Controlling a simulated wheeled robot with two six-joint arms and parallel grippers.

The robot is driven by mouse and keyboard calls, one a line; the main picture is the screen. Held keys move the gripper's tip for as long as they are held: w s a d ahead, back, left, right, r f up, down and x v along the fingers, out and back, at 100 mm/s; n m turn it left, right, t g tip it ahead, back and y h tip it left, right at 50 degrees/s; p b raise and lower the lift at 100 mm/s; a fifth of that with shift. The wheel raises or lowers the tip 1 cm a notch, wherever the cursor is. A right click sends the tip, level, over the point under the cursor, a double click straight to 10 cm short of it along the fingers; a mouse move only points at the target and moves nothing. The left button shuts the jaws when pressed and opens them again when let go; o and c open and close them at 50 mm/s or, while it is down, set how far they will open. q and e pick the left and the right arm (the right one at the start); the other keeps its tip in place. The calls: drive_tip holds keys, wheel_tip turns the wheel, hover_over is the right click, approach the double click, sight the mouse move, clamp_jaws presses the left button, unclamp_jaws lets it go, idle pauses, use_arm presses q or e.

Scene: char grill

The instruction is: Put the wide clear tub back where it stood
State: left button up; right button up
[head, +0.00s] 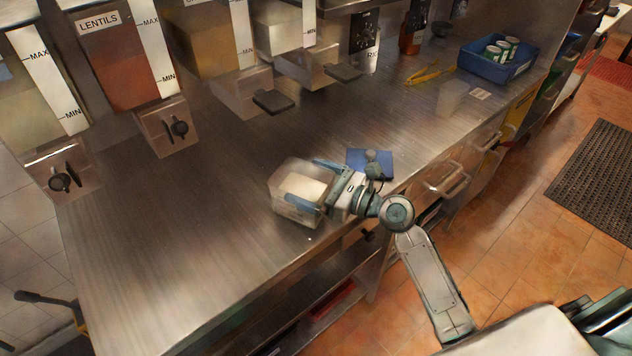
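The wide clear tub (286,205) is at the front middle of the steel counter, with white contents inside. My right gripper (318,186) reaches it from the right. Its blue fingers lie along two opposite sides of the tub and appear closed on it. The tub looks upright; I cannot tell whether its base touches the counter. My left gripper is not in view.
A blue pad (383,160) lies just behind my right wrist. Another clear container (453,97), yellow tongs (430,73) and a blue bin (497,71) with cans are at the back right. Dispensers, one a lentil dispenser (118,55), line the back. The counter's left is clear.

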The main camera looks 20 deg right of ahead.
drive_tip(key=shift+r, duration=0.1)
drive_tip(key=b+v, duration=0.3)
drive_tip(key=v, duration=0.6)
drive_tip(key=shift+s+d, duration=0.2)
drive_tip(key=shift+s, duration=0.05)
drive_tip(key=shift+b+v, duration=0.45)
drive_tip(key=shift+v, duration=0.7)
